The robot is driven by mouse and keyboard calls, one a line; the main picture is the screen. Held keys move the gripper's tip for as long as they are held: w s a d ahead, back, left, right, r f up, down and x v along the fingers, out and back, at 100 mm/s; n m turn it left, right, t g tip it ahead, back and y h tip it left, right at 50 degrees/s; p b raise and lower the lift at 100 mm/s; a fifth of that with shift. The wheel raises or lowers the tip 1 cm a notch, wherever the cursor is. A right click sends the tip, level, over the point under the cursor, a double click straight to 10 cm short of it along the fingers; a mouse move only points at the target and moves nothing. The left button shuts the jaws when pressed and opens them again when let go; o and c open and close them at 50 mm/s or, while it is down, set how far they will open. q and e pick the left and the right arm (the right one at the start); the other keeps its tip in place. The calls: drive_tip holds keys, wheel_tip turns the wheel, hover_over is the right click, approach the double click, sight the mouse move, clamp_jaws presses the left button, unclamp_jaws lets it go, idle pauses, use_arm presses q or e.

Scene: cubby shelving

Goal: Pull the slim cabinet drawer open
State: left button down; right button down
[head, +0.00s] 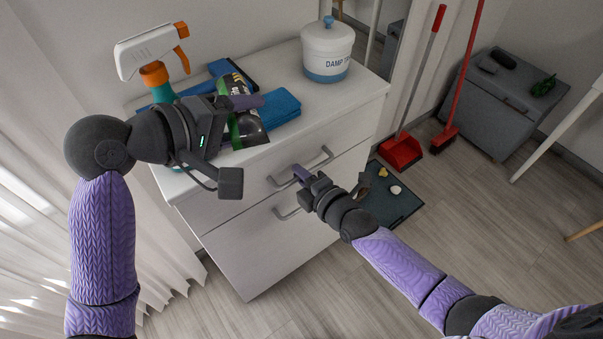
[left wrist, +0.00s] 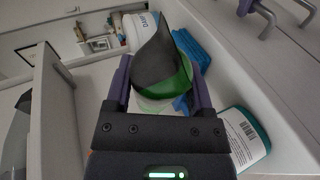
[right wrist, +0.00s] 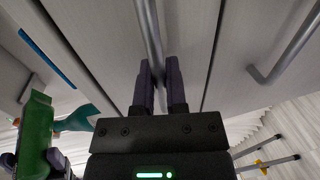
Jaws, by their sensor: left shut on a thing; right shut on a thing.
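The white cabinet (head: 262,252) has an upper and a lower drawer, each with a grey bar handle. The lower handle (head: 285,213) is free. Whether the upper drawer is slightly out I cannot tell. My left gripper (head: 236,103) is above the cabinet top, shut on a green and black item (head: 247,128), also seen in the left wrist view (left wrist: 165,68).
On the cabinet top are a blue-lidded white tub (head: 327,48), a folded blue cloth (head: 281,107) and an orange-white spray bottle (head: 152,50). A dark mat (head: 398,211), a red dustpan (head: 401,152) and a grey cabinet (head: 480,112) stand right. Floor in front is clear.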

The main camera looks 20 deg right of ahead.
use_arm(q)
drive_tip(key=shift+r, duration=0.1)
use_arm(e)
drive_tip(key=shift+s, duration=0.15)
